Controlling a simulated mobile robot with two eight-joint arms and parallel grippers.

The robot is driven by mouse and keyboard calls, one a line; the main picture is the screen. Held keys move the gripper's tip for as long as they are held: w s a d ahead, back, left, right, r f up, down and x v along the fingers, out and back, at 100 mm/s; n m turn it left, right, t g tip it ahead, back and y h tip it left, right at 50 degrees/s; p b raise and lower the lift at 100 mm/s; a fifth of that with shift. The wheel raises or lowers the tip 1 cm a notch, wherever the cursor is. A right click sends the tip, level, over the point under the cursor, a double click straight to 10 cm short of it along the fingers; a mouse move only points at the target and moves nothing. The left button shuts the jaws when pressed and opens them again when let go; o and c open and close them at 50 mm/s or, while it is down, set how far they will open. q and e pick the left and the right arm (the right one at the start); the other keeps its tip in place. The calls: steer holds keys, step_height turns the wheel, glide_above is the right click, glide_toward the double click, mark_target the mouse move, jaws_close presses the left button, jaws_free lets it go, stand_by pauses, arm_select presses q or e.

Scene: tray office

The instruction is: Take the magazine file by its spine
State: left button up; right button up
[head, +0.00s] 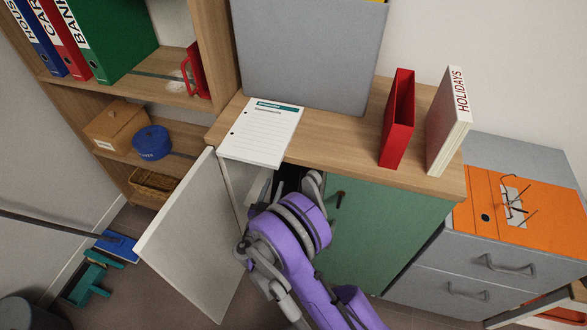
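A narrow red open-topped holder (398,120), which looks like a magazine file, stands upright on the wooden cabinet top, left of the white HOLIDAYS binder. My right arm comes up from the bottom, and my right gripper (287,184) is at the dark opening of the cabinet, below the top's front edge. Its fingertips are hidden or too dark to make out, so I cannot tell whether they hold anything. The cabinet's inside is mostly hidden by my arm and the top. The gripper is apart from the red holder. My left gripper is not in view.
The cabinet's left door (190,240) hangs open; the green right door (375,235) is shut. On top are a sheet of paper (262,135), a big grey box (310,50) and the HOLIDAYS binder (449,125). Grey drawers (480,270) stand right, shelves (150,95) left.

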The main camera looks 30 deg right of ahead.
mark_target(277, 176)
steer(key=b+x, duration=0.1)
steer(key=x, duration=0.4)
steer(key=shift+w+f, duration=0.15)
steer(key=shift+w, duration=0.15)
jaws_close()
stand_by(1.1)
